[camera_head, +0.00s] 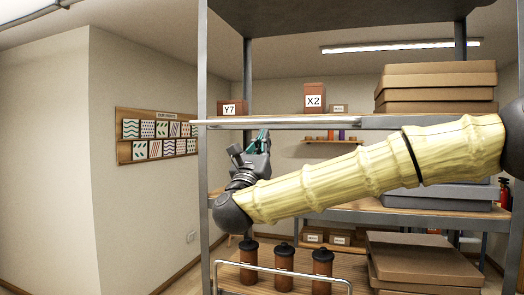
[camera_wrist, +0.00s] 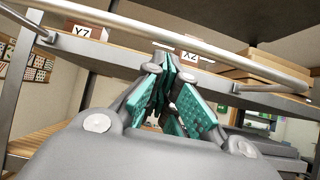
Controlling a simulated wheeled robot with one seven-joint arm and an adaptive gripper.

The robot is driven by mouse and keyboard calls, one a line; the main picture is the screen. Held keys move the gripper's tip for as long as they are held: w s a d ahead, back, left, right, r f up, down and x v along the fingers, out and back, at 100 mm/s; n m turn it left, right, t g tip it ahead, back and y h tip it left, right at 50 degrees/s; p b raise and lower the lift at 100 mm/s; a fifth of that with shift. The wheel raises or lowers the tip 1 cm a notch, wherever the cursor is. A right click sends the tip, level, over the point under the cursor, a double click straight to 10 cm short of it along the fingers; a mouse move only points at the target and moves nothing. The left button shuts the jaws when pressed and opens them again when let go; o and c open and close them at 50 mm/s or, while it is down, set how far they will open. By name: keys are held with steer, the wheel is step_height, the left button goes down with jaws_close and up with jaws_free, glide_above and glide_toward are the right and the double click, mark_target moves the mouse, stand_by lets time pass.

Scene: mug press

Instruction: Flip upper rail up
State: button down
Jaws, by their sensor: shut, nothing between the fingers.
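The upper rail (camera_head: 275,123) is a pale metal bar along the front of the upper shelf (camera_head: 385,122). In the head view it lies about level with the shelf edge. In the wrist view the rail (camera_wrist: 200,37) runs across the top, with its right end bending back to the shelf edge. My gripper (camera_head: 263,136) is just below the rail in the head view, teal fingers pointing up. In the wrist view the fingertips (camera_wrist: 167,60) are together, empty, and appear below the bar. I cannot tell whether they touch it.
Boxes marked Y7 (camera_head: 231,108) and X2 (camera_head: 315,98) stand on the upper shelf, with stacked cartons (camera_head: 435,82) at right. Below, a lower rail (camera_head: 285,269) stands raised before three brown canisters (camera_head: 284,268). A grey post (camera_head: 204,170) is left of my gripper.

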steer(key=shift+w+r, duration=0.15)
steer(key=shift+r, duration=0.3)
steer(key=shift+r, duration=0.1)
